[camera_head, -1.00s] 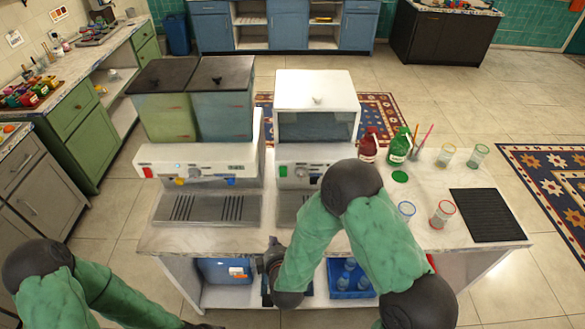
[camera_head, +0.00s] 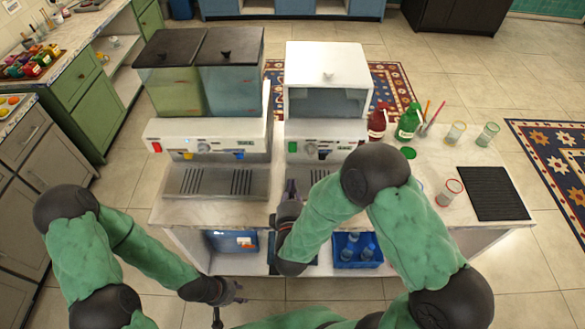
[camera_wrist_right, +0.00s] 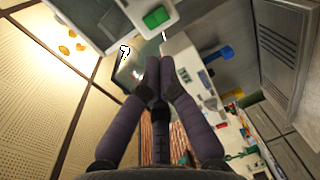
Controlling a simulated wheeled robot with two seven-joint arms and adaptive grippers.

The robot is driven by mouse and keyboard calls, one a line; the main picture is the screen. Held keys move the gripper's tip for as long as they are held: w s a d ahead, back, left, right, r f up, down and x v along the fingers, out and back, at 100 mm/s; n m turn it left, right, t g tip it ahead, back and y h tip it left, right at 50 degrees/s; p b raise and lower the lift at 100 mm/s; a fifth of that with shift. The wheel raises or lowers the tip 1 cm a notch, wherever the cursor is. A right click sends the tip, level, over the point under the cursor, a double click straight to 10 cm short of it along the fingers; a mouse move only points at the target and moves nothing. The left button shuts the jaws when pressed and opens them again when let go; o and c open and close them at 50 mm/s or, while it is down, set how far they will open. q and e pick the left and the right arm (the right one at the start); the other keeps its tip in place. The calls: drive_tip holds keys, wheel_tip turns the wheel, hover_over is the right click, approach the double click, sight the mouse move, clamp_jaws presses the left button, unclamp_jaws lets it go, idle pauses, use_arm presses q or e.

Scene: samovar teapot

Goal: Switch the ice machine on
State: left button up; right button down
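The white machine with a lidded box on top (camera_head: 326,75), which I take for the ice machine, stands right of the two-tank machine. Its front panel (camera_head: 338,146) has a green switch (camera_head: 310,150) and a small knob. The green switch also shows at the top of the right wrist view (camera_wrist_right: 157,18). My right gripper (camera_head: 291,188) is in front of this machine, below the panel, apart from the switch. In the right wrist view its fingertips (camera_wrist_right: 160,62) are together with nothing between them. My left gripper (camera_head: 232,303) hangs low before the counter, fingers apart and empty.
The two-tank machine (camera_head: 205,143) has a red switch and coloured knobs. Red (camera_head: 377,123) and green (camera_head: 409,122) bottles, glasses (camera_head: 449,193) and a black mat (camera_head: 489,192) stand to the right. A blue crate (camera_head: 357,251) is on the shelf below.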

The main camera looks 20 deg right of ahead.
sight(293, 151)
drive_tip(key=x, duration=1.3)
drive_tip(key=shift+w+f, duration=0.1)
drive_tip(key=shift+w, duration=0.15)
drive_tip(key=shift+w+d+f+b, duration=0.15)
drive_tip(key=shift+f+b, duration=0.1)
drive_tip(key=shift+b, duration=0.85)
drive_tip(key=shift+w+f+t+b, duration=0.1)
drive_tip(key=shift+t+b, duration=0.5)
drive_tip(key=shift+b, duration=0.6)
drive_tip(key=shift+d, duration=0.1)
